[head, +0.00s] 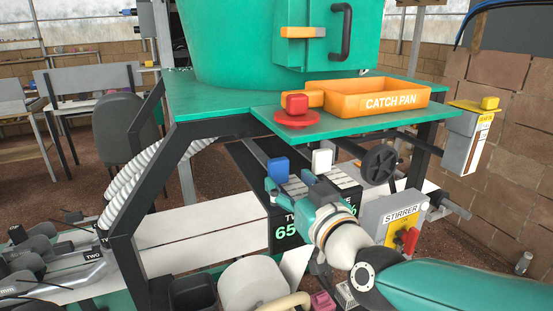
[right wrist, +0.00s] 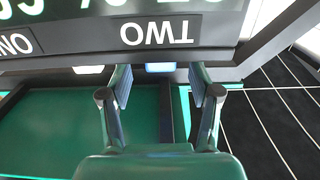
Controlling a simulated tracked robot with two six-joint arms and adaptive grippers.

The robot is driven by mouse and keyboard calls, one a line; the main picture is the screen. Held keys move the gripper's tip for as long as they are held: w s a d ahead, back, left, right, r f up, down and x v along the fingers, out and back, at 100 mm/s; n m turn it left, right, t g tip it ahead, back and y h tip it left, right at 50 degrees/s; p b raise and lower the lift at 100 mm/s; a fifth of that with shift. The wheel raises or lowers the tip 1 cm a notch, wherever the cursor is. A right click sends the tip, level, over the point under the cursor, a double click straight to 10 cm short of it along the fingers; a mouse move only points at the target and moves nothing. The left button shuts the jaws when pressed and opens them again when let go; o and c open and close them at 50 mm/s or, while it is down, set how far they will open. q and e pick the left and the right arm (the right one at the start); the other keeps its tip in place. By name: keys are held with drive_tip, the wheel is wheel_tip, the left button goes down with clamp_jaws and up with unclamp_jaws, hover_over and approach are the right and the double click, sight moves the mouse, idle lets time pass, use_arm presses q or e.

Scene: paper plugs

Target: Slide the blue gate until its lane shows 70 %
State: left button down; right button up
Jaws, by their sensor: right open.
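The blue gate's handle (head: 278,170) is a blue block standing above the dark display panel (head: 282,232), beside a white block (head: 322,161). The panel reads "TW" and "65" in green on its left; my right gripper hides its middle, and a "%" shows at its right. My right gripper (head: 290,183) is open and empty in front of the panel, close to the blue block. In the right wrist view its fingers (right wrist: 160,84) stand apart under the upside-down "TWO" label, with a pale blue patch (right wrist: 160,67) between and beyond them. My left gripper is out of view.
A green shelf above carries an orange catch pan (head: 380,101) and a red block on a red disc (head: 296,116). A grey stirrer box (head: 393,219) with a red switch stands close right of my gripper. A black handwheel (head: 379,164) is behind.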

sight(280, 172)
drive_tip(key=shift+x, duration=2)
drive_tip(key=shift+s, duration=0.1)
drive_tip(key=c, duration=1)
